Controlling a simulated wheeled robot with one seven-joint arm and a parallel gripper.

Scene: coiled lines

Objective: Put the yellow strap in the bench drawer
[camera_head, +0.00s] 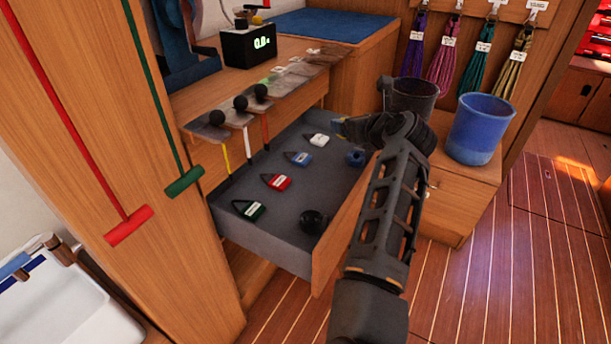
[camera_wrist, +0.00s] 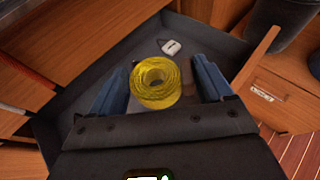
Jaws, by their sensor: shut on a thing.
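The yellow strap (camera_wrist: 168,98) is a round coil with a hole in its middle. In the wrist view it sits between the two blue fingers of my gripper (camera_wrist: 160,80), which is shut on it. The open bench drawer (camera_head: 341,228) has a dark grey floor that shows around and beyond the coil. In the head view my gripper (camera_head: 356,130) is over the drawer's far part, and my arm hides most of the strap. I cannot tell how high the coil is above the drawer floor.
Small tagged items lie in the drawer: white (camera_head: 318,140), blue (camera_head: 299,159), red (camera_head: 277,181) and green (camera_head: 249,210). A black round object (camera_head: 313,221) is near its front. A dark bucket (camera_head: 411,96) and a blue bucket (camera_head: 479,128) stand right of the drawer.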

